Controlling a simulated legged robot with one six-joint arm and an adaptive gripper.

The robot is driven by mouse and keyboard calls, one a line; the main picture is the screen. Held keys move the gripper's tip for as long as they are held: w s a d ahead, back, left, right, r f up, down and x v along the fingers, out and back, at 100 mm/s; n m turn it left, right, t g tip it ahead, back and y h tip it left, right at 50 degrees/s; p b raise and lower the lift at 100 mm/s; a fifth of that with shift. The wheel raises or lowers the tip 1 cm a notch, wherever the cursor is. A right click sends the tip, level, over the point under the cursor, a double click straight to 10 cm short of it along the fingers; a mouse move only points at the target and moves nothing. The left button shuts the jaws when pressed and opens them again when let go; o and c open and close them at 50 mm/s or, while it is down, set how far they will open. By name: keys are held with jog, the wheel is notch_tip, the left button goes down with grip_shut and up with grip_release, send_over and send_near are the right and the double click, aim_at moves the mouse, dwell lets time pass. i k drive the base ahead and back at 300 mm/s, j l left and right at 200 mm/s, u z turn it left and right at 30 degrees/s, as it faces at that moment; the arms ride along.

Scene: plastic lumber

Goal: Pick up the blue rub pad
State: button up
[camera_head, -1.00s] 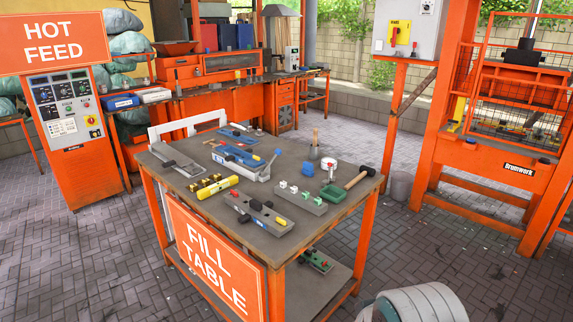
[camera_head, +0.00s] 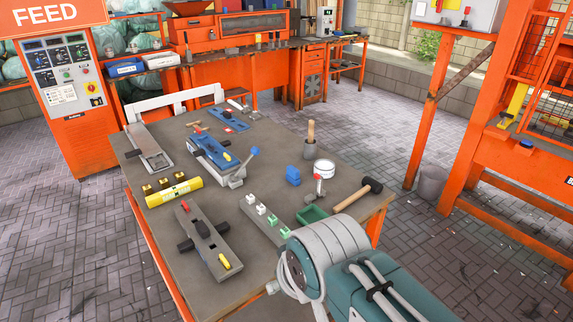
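A small blue block (camera_head: 293,175), which looks like the blue rub pad, stands on the grey top of the fill table (camera_head: 262,155). It is right of the table's middle, left of a white tin and apart from it. Nothing touches it. My arm shows at the lower right, with a grey rounded joint over the table's near right corner. My gripper's fingers are not in view, so their state is hidden.
Close to the block are a white tin (camera_head: 324,169), a cup with a brush (camera_head: 310,141), a red-knobbed tool (camera_head: 319,186), a green tray (camera_head: 312,215) and a mallet (camera_head: 358,195). A grey mould bar (camera_head: 207,242) and yellow cylinder (camera_head: 174,191) lie left.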

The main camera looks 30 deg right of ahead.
aim_at(292, 174)
jog(key=l+u, duration=0.4)
jog(key=l, duration=0.65)
jog(key=l+u, duration=0.35)
jog(key=l, duration=0.75)
jog(key=l+u, duration=0.2)
jog(key=l, duration=0.3)
jog(key=k+l+u, duration=0.1)
jog(key=l+u, duration=0.15)
jog(key=l, duration=0.25)
jog(key=k+l+u, duration=0.2)
jog(key=l, duration=0.3)
jog(key=i+l+u, duration=0.15)
jog(key=l, duration=0.2)
jog(key=i+l+u, duration=0.2)
jog(key=l, duration=0.15)
jog(key=i+l+u, duration=0.15)
jog(key=l, duration=0.2)
jog(key=k, duration=0.05)
